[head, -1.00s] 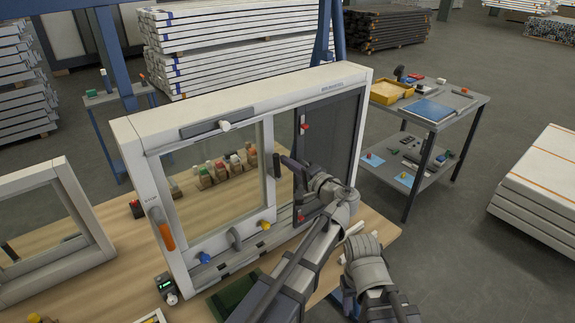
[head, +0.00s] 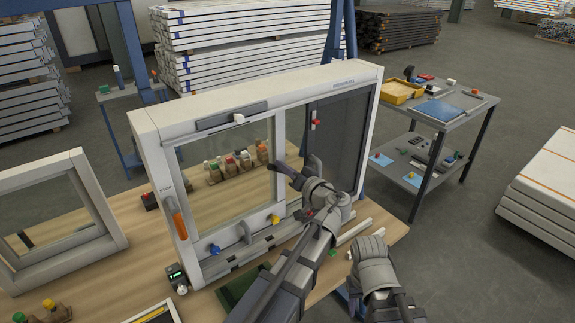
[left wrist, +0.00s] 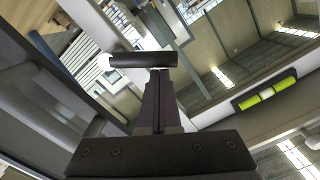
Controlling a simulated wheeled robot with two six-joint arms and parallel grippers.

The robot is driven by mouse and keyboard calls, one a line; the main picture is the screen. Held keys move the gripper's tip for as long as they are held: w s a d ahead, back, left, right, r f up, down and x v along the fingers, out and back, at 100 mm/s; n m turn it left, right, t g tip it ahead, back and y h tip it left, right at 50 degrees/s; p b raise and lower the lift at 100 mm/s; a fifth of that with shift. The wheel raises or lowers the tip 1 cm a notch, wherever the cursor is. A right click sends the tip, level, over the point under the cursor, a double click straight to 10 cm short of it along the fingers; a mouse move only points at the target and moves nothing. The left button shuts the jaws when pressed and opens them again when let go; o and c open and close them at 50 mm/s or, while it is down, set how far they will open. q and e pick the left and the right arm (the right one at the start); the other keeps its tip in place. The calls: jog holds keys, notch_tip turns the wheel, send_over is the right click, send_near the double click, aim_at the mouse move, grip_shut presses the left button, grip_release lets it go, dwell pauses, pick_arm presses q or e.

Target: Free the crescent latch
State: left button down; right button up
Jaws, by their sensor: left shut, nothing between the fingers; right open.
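My left gripper (head: 285,170) is at the middle upright of the white window frame (head: 150,125), between the clear pane and the dark right panel. Its narrow dark fingers (left wrist: 158,85) are shut together. In the left wrist view a dark bar (left wrist: 135,61) lies crosswise at the fingertips, with a pale round part at its left end; it looks like the crescent latch's lever. I cannot tell whether the fingers touch it. In the head view the latch is hard to separate from the dark gripper. My right arm shows low right in the head view, but its fingers are not visible.
The frame carries a white knob (head: 239,118), blue knob (head: 214,250), yellow knob (head: 275,218), red knob (head: 316,122) and orange handle (head: 177,224). A smaller frame (head: 85,160) stands left. A cart (head: 455,118) stands right. The left wrist view shows a green level vial (left wrist: 268,94).

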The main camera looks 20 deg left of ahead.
pick_arm(q)
jog(key=shift+s+a+f+n+b, duration=0.35)
jog(key=shift+s+f+n, duration=0.15)
jog(key=shift+n, duration=0.2)
dwell(0.3)
jog(key=shift+s, duration=0.1)
